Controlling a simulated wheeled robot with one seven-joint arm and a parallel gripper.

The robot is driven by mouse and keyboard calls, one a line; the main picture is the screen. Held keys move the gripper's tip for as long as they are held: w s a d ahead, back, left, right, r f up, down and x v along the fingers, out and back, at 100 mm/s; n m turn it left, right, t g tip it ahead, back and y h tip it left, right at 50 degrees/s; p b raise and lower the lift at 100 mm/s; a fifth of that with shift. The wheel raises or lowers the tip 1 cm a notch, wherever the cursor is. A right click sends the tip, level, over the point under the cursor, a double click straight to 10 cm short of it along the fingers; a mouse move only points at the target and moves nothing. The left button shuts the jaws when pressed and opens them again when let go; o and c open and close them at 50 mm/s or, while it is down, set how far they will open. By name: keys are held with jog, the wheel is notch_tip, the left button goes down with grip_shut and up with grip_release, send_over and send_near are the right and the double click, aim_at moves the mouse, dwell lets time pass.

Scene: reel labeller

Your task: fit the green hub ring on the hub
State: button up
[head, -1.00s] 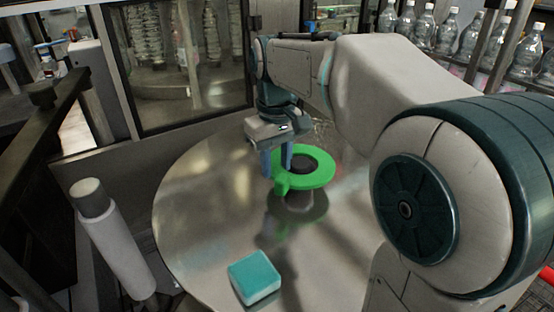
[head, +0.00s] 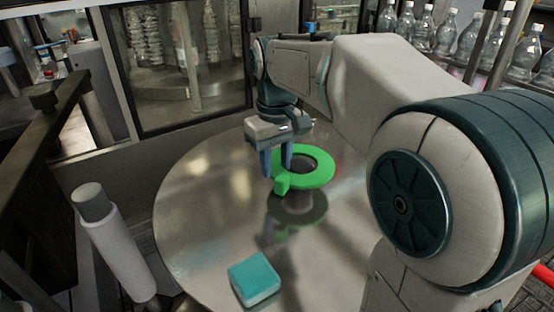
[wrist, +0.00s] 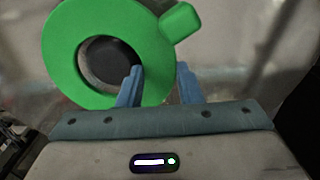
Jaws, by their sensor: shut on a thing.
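The green hub ring (head: 322,178) is a flat ring with a square tab, held roughly level above the round metal table. My gripper (head: 277,172) is shut on the ring's rim at its left side, near the tab. In the wrist view the ring (wrist: 62,50) shows between and beyond the fingers (wrist: 158,85), tab at upper right. Through its hole I see a dark round shape, the hub (wrist: 112,62), with a grey crescent at its left, so it looks off-centre. In the head view the ring hides most of the hub; I cannot tell whether they touch.
A teal-topped block (head: 254,278) lies on the front of the metal table (head: 195,220). A white-grey cylinder (head: 115,240) stands off the left edge. A glazed cabinet (head: 185,65) is behind, and several bottles (head: 470,35) stand at back right. The table's left side is clear.

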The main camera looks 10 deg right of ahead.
jog(key=shift+s+a+r, duration=0.1)
jog(key=shift+a+r, duration=0.05)
jog(key=shift+r, duration=0.15)
jog(key=shift+f, duration=0.15)
jog(key=shift+f, duration=0.5)
jog(key=shift+r, duration=0.15)
jog(key=shift+d+r, duration=0.2)
jog(key=shift+r, duration=0.05)
